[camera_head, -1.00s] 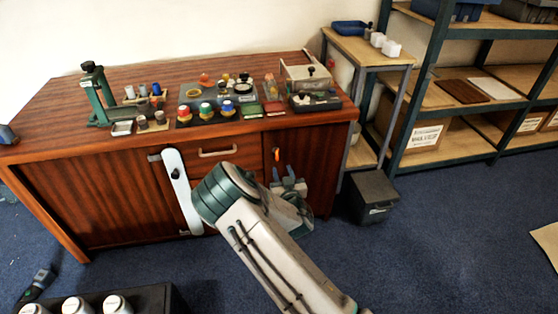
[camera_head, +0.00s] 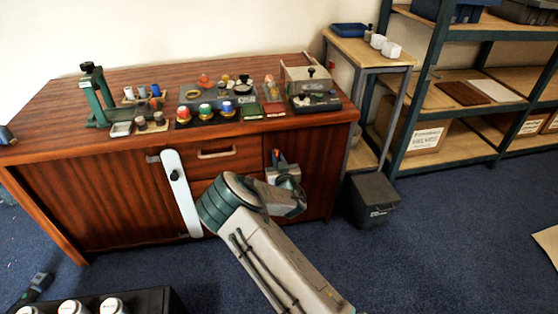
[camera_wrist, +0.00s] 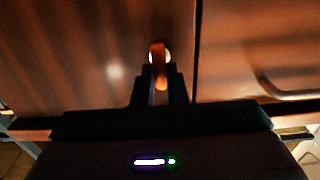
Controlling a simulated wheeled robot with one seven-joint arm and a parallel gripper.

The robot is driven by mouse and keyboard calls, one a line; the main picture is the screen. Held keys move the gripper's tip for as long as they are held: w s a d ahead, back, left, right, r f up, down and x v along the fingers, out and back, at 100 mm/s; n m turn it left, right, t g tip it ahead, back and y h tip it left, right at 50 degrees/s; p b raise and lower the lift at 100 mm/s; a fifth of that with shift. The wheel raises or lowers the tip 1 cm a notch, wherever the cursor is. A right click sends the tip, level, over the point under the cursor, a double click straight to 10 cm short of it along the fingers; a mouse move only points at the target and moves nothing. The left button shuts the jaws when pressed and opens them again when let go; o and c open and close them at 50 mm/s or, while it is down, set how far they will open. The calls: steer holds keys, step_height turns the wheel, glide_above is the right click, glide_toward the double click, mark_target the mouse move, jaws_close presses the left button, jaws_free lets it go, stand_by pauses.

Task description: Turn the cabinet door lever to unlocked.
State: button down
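The cabinet door lever is an orange handle (camera_wrist: 158,66) on a pale round base in the wrist view. It lies roughly upright in that picture, on a dark brown wooden door (camera_wrist: 80,60). My gripper (camera_wrist: 160,84) has one dark finger on each side of the lever. The lever's end sits between the fingers, but whether they touch it is unclear. In the head view my gripper (camera_head: 276,160) is at the upper left of the cabinet's right door (camera_head: 318,160). There the gripper covers most of the lever.
A drawer handle (camera_head: 216,154) is left of the lever; it also shows in the wrist view (camera_wrist: 288,93). A white bar (camera_head: 181,195) stands against the cabinet front. The cabinet top holds several small items. A dark bin (camera_head: 371,200) stands on the floor to the right.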

steer(key=shift+n, duration=0.3)
steer(key=n+b, duration=0.3)
steer(key=n, duration=0.2)
steer(key=n+b, duration=0.3)
steer(key=n, duration=0.3)
steer(key=n+b, duration=0.2)
steer(key=n, duration=0.4)
steer(key=shift+a+f+b, duration=0.25)
steer(key=shift+f+b, duration=0.05)
steer(key=shift+b, duration=0.1)
steer(key=shift+n, duration=0.3)
steer(key=c, duration=1.4)
jaws_free()
steer(key=shift+c, duration=0.2)
steer(key=shift+s, duration=0.15)
